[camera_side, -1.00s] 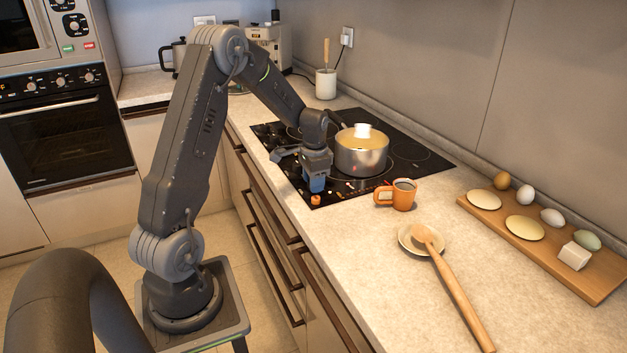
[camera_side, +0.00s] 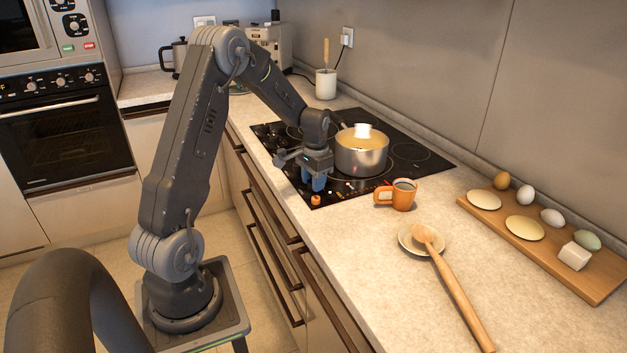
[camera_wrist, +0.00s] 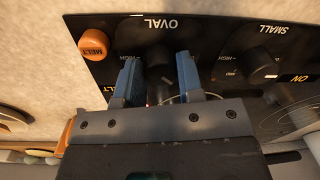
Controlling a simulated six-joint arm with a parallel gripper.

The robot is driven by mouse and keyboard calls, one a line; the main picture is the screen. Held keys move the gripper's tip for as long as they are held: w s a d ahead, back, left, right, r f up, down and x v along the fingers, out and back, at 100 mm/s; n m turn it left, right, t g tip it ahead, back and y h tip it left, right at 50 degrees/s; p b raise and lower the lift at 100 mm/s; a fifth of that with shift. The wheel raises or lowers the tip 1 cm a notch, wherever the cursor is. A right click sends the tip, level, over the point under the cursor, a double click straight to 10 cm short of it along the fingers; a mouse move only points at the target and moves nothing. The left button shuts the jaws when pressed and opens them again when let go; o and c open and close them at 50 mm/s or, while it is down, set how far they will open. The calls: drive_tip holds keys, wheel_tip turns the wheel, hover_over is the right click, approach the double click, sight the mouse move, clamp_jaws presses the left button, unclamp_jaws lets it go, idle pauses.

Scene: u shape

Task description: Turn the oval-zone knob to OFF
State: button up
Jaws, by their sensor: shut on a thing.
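The oval-zone knob (camera_wrist: 159,84) is dark and round, below the OVAL label on the black hob panel in the wrist view. My gripper (camera_wrist: 159,72) has its two blue fingers on either side of this knob and is shut on it. The exact direction of the knob's pointer is hard to make out in the dark. In the side view my gripper (camera_side: 314,184) points down at the front edge of the hob (camera_side: 408,150), and its fingers hide the knob there.
An orange MELT knob (camera_wrist: 93,47) and a dark SMALL knob (camera_wrist: 262,64) flank the held knob. A pot (camera_side: 361,154) stands on the hob behind my gripper. An orange mug (camera_side: 402,195) stands on the counter to the right.

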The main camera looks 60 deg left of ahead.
drive_tip(key=n, duration=0.4)
drive_tip(key=shift+n, duration=2.2)
drive_tip(key=o, duration=0.9)
drive_tip(key=r, duration=1.3)
drive_tip(key=shift+w+d+r, duration=0.2)
drive_tip(key=shift+w+r, duration=0.1)
drive_tip(key=shift+r, duration=0.1)
